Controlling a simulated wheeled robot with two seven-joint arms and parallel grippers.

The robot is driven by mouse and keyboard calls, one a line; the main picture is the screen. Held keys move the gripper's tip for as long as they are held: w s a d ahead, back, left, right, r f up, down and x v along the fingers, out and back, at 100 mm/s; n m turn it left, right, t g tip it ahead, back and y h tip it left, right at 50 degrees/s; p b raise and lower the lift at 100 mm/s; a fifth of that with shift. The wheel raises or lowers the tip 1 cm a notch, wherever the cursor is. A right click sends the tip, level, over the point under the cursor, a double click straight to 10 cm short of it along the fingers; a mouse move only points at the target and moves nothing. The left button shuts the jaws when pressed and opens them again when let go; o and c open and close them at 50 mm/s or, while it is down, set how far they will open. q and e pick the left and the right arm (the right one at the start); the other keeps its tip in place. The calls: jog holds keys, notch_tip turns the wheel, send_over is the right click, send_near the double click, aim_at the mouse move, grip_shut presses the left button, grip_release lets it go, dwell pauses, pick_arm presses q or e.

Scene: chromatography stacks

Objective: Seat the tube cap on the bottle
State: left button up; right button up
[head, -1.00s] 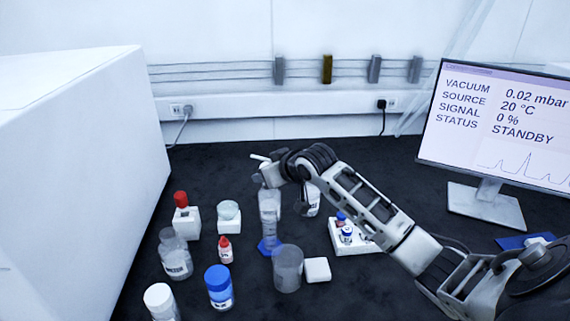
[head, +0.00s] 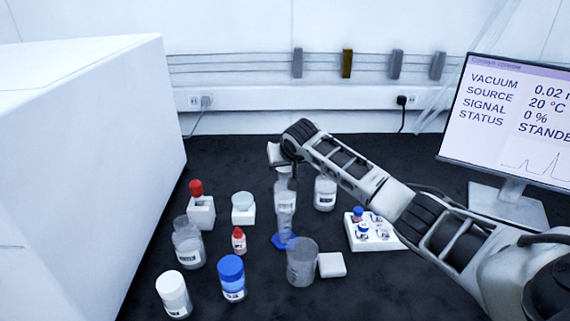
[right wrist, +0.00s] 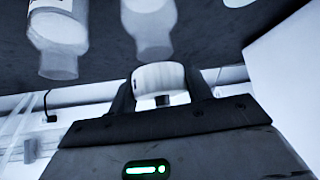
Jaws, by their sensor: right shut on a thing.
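My right gripper (right wrist: 160,92) is shut on a white ribbed cap (right wrist: 158,77), with a dark stub showing between the fingers. In the head view my right gripper (head: 280,156) hangs above and behind the clear measuring cylinder, and the cap is mostly hidden there. A clear, labelled bottle with no cap visible (head: 325,194) stands just right of the cylinder; it seems to be the labelled bottle (right wrist: 58,42) in the right wrist view. The cap is apart from it. Another clear labelled bottle (head: 188,246) stands at the left. My left gripper is out of view.
The measuring cylinder (head: 286,218) on its blue foot and a beaker (head: 301,264) stand mid-bench. A white vial rack (head: 377,238) is at right, before the monitor (head: 505,135). Blue-capped (head: 231,280) and white-capped bottles (head: 173,295) are in front. A large white box (head: 90,170) bounds the left.

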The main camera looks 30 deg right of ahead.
jog(key=shift+f+b, duration=0.4)
jog(key=shift+f, duration=0.2)
jog(key=shift+p, duration=0.55)
jog(key=shift+r+p, duration=0.1)
jog(key=shift+p, duration=0.35)
jog(key=shift+f, duration=0.25)
